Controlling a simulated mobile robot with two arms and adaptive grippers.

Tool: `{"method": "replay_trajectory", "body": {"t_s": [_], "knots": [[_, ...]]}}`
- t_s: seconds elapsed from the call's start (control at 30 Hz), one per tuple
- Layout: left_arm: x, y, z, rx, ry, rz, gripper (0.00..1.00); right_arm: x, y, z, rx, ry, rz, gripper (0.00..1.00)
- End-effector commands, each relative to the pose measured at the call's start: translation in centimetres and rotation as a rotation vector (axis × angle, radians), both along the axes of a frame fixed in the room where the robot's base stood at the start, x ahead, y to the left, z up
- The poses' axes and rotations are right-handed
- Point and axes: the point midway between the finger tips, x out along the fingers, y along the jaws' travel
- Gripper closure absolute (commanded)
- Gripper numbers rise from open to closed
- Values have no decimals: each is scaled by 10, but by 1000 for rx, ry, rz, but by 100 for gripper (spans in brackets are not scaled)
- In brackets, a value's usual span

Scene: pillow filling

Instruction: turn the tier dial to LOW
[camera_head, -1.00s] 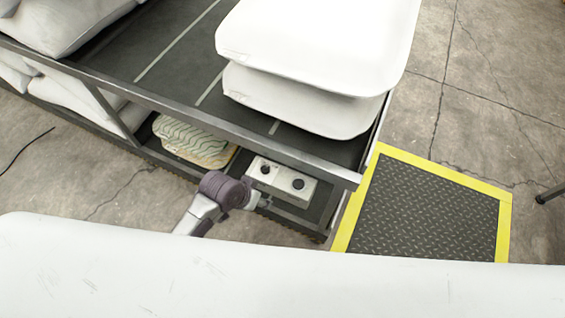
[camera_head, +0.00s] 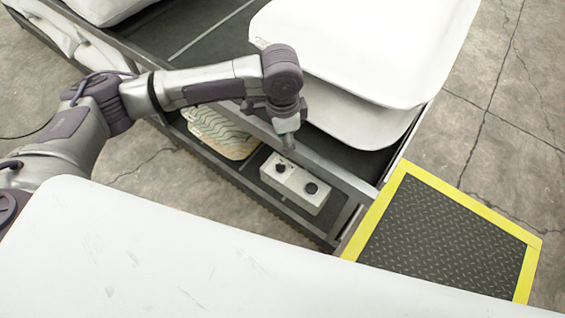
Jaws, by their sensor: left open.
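A pale control box (camera_head: 295,193) with two dark dials sits on the lower shelf. One dial (camera_head: 280,167) is at its left and a larger-looking one (camera_head: 311,188) at its right. I cannot tell which is the tier dial, and any markings are too small to read. My left gripper (camera_head: 287,142) points down above the far left end of the box, in front of the upper shelf's edge. It is open, appears empty, and looks apart from the dials. My right gripper is out of view.
The upper shelf's metal rail (camera_head: 335,172) runs just behind the box. White pillows (camera_head: 365,50) lie stacked on the upper shelf. A yellow-edged black mat (camera_head: 440,235) is on the floor at right. A white surface fills the foreground.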

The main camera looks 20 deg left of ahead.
Motion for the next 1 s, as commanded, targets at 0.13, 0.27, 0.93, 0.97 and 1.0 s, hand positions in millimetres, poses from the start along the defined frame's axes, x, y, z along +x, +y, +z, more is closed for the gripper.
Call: {"method": "replay_trajectory", "body": {"t_s": [0.13,0.27,0.93,0.97,1.0], "knots": [[3,15,7,43,15,5,49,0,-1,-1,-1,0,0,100],[3,16,-1,47,20,7,49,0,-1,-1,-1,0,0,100],[3,15,-121,45,18,5,49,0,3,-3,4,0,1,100],[3,15,-123,44,17,4,49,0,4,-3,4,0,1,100],[3,15,-125,44,17,4,49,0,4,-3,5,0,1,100]]}}
